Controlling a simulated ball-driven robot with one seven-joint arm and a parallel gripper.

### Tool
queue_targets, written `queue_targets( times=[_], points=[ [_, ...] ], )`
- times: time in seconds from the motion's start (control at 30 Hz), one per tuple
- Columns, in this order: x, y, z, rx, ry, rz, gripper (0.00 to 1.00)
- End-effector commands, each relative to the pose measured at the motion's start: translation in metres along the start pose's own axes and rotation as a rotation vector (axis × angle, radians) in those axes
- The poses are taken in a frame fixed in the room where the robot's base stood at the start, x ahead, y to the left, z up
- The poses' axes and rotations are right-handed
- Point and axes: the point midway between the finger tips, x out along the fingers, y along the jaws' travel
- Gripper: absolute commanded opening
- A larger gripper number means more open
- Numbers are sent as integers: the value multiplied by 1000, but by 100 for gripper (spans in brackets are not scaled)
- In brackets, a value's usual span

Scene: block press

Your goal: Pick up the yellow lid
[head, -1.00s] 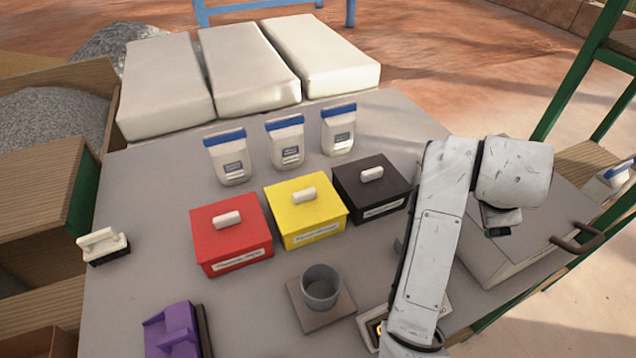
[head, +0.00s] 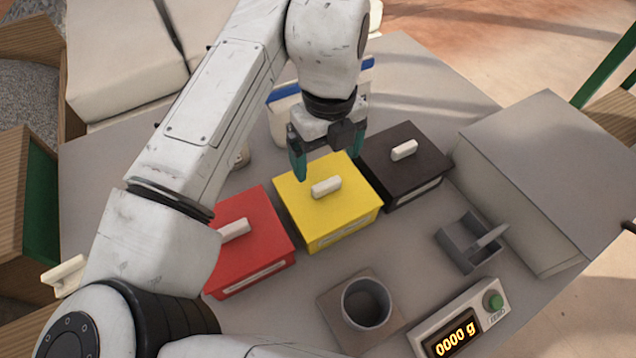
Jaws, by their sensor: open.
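The yellow lid (head: 313,207) lies on top of the yellow box (head: 345,233), with a white bar handle (head: 326,187) at its middle. The box stands between the red box and the black box. My gripper (head: 328,167) is open and empty, pointing down above the rear part of the yellow lid. Its teal fingers are spread apart, just behind the white handle in the picture. I cannot tell the exact height of the fingertips over the lid.
The red box (head: 255,240) stands to the left, partly behind my arm, and the black box (head: 408,165) to the right. A grey cup (head: 366,303), a scale reading 0000 g (head: 462,328) and a small grey tray (head: 468,243) are in front. White bags (head: 115,60) lie behind.

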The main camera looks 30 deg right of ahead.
Motion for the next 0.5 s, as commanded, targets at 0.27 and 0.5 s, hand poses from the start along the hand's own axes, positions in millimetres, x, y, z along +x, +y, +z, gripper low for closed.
queue_targets(
  times=[0.27, 0.5],
  points=[
    [38, -2, 0, 0, 0, -2, 94],
    [57, -4, 0, -1, 0, -3, 94]
  ],
)
